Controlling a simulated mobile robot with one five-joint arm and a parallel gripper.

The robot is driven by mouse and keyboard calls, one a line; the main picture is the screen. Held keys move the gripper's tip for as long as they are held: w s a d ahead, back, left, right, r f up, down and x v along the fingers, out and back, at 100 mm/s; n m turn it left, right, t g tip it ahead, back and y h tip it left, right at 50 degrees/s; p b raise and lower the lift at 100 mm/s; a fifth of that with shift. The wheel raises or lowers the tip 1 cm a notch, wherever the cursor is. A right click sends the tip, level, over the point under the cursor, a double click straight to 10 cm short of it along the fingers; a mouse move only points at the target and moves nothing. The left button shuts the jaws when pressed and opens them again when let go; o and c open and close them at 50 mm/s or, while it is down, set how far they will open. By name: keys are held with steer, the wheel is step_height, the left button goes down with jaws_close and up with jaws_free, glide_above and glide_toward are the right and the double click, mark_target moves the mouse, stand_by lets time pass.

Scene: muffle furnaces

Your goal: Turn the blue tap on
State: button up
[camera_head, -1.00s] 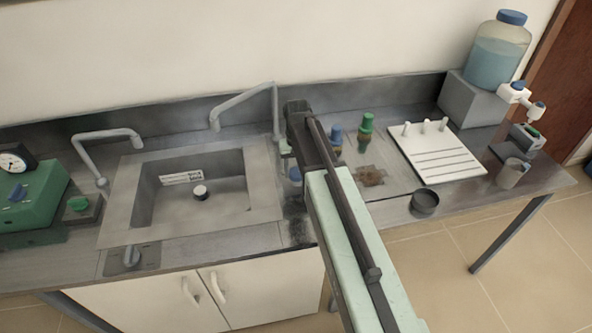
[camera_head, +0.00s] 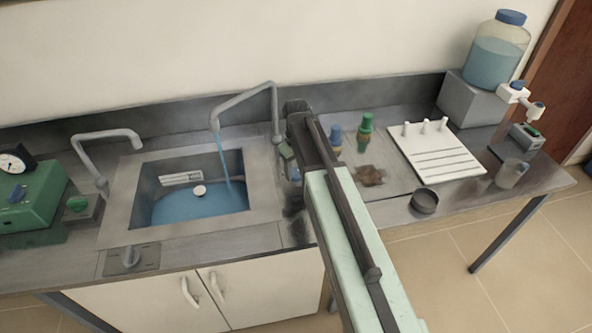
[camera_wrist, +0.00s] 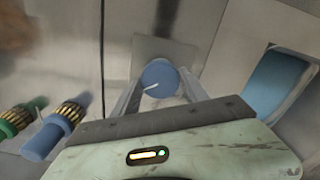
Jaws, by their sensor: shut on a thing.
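The blue tap is a round blue knob (camera_wrist: 160,77) with a white pointer line, on a grey plate in the wrist view. My gripper (camera_wrist: 160,88) has one finger on each side of the knob and is shut on it. In the head view my arm covers most of the knob. The tall grey spout (camera_head: 215,122) behind the sink pours a stream of blue water (camera_head: 223,163) into the sink (camera_head: 118,215). Blue water (camera_head: 185,208) covers the sink's bottom, and a small white round piece (camera_head: 199,190) shows at its surface.
A second spout (camera_head: 105,134) and a green box with a gauge (camera_head: 35,200) stand left. Right of my arm are a blue fitting (camera_head: 336,138), a green fitting (camera_head: 365,132), a white pegged board (camera_head: 437,152), a dark dish (camera_head: 424,201) and a water jug (camera_head: 497,55).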

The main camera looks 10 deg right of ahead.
mark_target(297, 172)
steer(key=o, duration=1.4)
steer(key=shift+c, duration=0.2)
step_height(297, 172, up, 8)
steer(key=p, duration=0.8)
steer(key=shift+f, duration=0.15)
